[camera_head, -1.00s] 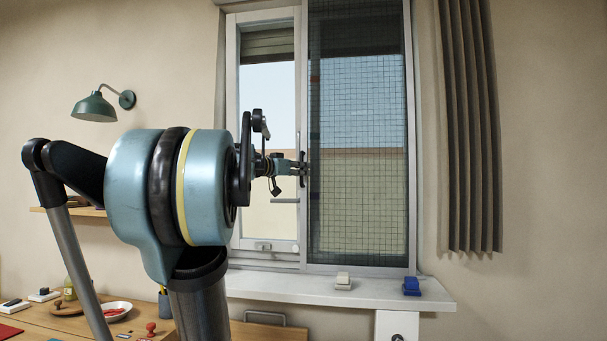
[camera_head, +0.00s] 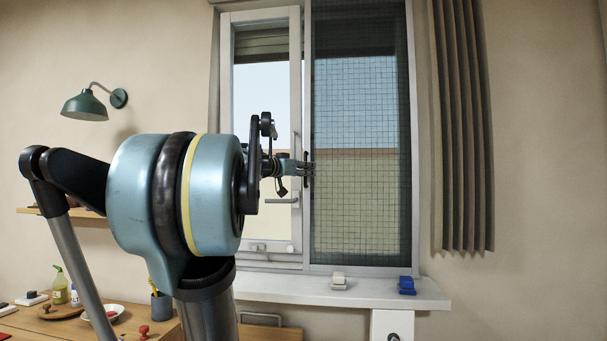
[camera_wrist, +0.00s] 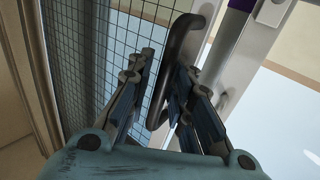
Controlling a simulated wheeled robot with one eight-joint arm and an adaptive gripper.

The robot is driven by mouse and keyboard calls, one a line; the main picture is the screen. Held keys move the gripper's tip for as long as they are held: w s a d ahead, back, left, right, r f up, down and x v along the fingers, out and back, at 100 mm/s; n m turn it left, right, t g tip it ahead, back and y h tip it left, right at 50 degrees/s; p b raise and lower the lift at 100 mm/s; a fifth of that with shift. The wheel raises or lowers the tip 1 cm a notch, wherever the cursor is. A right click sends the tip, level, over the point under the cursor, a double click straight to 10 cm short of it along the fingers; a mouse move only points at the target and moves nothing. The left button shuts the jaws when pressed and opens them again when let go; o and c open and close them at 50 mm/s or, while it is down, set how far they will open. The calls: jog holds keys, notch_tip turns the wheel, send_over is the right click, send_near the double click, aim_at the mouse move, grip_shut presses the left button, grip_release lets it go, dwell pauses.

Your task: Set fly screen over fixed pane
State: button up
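The fly screen (camera_head: 360,200) is a dark mesh panel in a pale frame. It stands upright in front of the right-hand part of the window, and the fixed pane shows through it. My gripper (camera_head: 309,168) is at the screen's left edge, about mid-height. In the wrist view the mesh (camera_wrist: 92,45) is on the left, and a dark curved pull handle (camera_wrist: 183,42) runs between the fingers of my gripper (camera_wrist: 163,82). The fingers flank the handle closely, one on each side. Their exact contact is partly hidden.
The left casement (camera_head: 262,110) has a lever handle (camera_head: 282,201). A grey curtain (camera_head: 463,130) hangs right of the window. A lamp (camera_head: 85,106) is on the left wall.

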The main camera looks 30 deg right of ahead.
jog(key=v, duration=1.2)
dwell(0.4)
dwell(0.4)
